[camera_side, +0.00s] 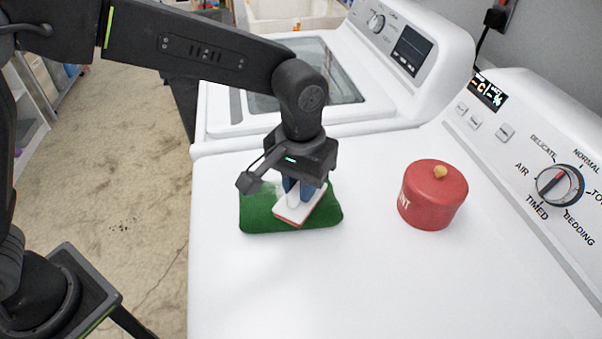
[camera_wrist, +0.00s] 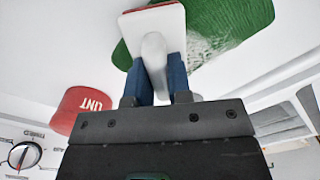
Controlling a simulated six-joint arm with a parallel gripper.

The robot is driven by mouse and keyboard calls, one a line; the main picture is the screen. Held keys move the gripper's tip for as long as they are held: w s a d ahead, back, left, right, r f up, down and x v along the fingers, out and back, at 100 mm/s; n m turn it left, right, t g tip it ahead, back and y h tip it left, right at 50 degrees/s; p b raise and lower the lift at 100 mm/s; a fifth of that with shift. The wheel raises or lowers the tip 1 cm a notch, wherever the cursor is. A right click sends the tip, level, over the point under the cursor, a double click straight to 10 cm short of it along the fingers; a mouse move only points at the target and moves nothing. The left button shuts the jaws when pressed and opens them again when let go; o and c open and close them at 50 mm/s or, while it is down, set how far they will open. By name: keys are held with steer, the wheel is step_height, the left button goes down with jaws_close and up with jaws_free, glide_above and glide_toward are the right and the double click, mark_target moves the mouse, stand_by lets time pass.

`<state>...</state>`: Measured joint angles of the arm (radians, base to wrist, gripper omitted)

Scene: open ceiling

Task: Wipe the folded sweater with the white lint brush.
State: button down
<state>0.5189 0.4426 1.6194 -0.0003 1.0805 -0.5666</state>
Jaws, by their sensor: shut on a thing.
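The folded sweater (camera_side: 258,214) is green and lies flat on the white dryer top; it also shows at the top of the wrist view (camera_wrist: 246,20). A pale, whitish patch of lint marks part of its surface in both views. The white lint brush (camera_side: 291,211) has a flat white head with a red edge, and it also shows in the wrist view (camera_wrist: 153,25). My gripper (camera_side: 300,187) is shut on the brush handle with its blue fingers on either side. The brush head is over the sweater, apparently touching it; exact contact is hard to tell.
A red round lidded tin (camera_side: 432,196) with a yellowish knob stands to the right of the sweater. The dryer control panel (camera_side: 545,170) rises at the right. A white washer (camera_side: 375,100) stands behind. The dryer top (camera_side: 330,290) in front is clear.

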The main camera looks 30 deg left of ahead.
mark_target(282, 200)
steer(key=shift+w+a, duration=1)
steer(key=shift+w, duration=0.25)
steer(key=shift+w+a, duration=1)
steer(key=shift+w, duration=0.25)
steer(key=shift+s+a, duration=0.1)
steer(key=shift+a, duration=0.45)
steer(key=shift+s+a, duration=0.2)
steer(key=shift+a, duration=0.05)
steer(key=shift+s+d, duration=0.75)
steer(key=shift+s, duration=0.25)
steer(key=shift+s+d, duration=0.8)
steer(key=shift+s, duration=0.2)
steer(key=shift+s+d, duration=0.75)
steer(key=shift+s, duration=0.25)
steer(key=shift+s+a, duration=0.45)
steer(key=shift+a, duration=0.35)
steer(key=shift+w+a, duration=1.1)
steer(key=shift+w, duration=0.25)
steer(key=shift+w+a, duration=1.05)
steer(key=shift+w, duration=0.3)
steer(key=shift+w+a+r, duration=0.1)
steer(key=shift+w+a, duration=0.05)
steer(key=shift+w, duration=0.05)
step_height(282, 200, up, 8)
